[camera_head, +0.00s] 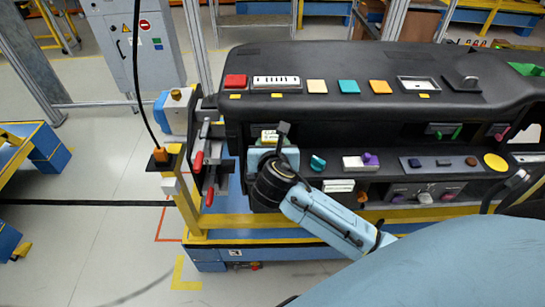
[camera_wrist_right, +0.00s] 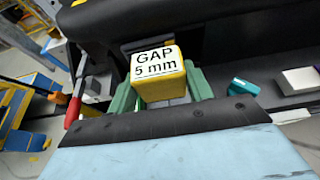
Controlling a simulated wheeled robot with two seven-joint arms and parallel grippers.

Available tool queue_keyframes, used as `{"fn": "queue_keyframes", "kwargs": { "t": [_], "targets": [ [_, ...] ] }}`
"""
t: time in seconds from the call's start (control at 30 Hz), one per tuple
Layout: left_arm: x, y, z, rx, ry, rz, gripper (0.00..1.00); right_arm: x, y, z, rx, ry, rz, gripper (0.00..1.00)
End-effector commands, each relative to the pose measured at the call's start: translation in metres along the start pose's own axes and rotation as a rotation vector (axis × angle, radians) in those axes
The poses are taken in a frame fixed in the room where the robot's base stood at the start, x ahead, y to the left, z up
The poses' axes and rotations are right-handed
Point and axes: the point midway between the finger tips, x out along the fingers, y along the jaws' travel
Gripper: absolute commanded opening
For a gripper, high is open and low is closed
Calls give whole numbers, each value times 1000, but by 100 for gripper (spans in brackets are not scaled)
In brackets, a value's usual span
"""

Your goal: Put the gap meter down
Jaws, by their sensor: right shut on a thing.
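The gap meter (camera_wrist_right: 159,72) is a small yellow block with a white top face reading "GAP 5 mm" in the right wrist view. My right gripper (camera_wrist_right: 163,92) is shut on it, with a green finger on each side. In the head view the gap meter (camera_head: 270,136) shows small at the left end of the dashboard module (camera_head: 350,62). My right gripper (camera_head: 273,152) is there, in front of the module's lower left shelf. Whether the gap meter touches the dashboard cannot be told. My left gripper is not in view.
A teal knob (camera_head: 318,162) and a white-grey box with a purple knob (camera_head: 361,162) sit right of my gripper on the lower shelf. Red-handled clamps (camera_head: 198,162) stand at the left end. A yellow frame (camera_head: 230,221) runs below.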

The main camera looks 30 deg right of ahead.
Motion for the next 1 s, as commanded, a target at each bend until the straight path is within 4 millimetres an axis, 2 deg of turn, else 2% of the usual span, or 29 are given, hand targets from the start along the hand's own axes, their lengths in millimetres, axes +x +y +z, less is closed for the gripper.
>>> {"fn": "queue_keyframes", "kwargs": {
  "t": [0.17,0.4,0.77,0.8,0.93,1.0],
  "targets": [
    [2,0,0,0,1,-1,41,5,1,-12,1,-1,1,20],
    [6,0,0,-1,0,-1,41,17,0,-41,-1,0,0,20],
    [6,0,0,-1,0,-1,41,19,0,-44,0,-2,2,20],
    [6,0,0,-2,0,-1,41,18,1,-44,0,-1,2,55],
    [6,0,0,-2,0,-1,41,18,0,-44,0,-1,2,72],
    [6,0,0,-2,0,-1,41,18,0,-44,0,-1,2,72]
  ]
}}
